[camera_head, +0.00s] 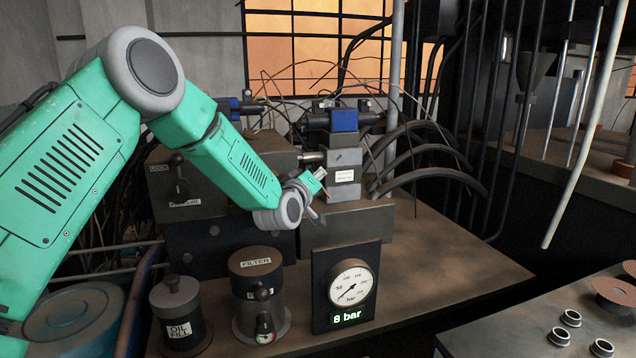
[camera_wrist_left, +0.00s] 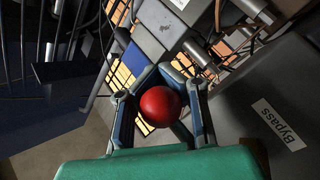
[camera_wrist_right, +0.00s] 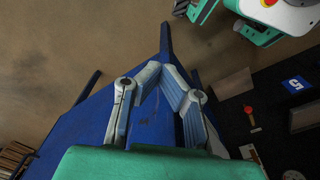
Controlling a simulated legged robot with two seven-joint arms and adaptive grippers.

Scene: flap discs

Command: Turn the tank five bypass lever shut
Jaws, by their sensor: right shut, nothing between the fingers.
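In the left wrist view a red ball knob (camera_wrist_left: 160,106) sits between the fingers of my left gripper (camera_wrist_left: 157,70). The fingers slant inward on both sides of the knob. I cannot tell whether they press on it. The knob's stem is hidden. A white "Bypass" label (camera_wrist_left: 278,125) is on the dark grey surface to the right. In the head view my left gripper (camera_head: 322,192) is at the front of the grey valve block (camera_head: 345,172), and the knob cannot be made out there. My right gripper (camera_wrist_right: 161,68) is shut and empty in the right wrist view.
On the bench stand an oil fill pot (camera_head: 179,310), a filter canister (camera_head: 258,280) and a gauge panel (camera_head: 347,283) reading 8 bar. Black hoses (camera_head: 440,175) curve right of the block. The brown bench top (camera_head: 440,260) is clear right of the gauge. A blue surface (camera_wrist_right: 85,125) lies below my right gripper.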

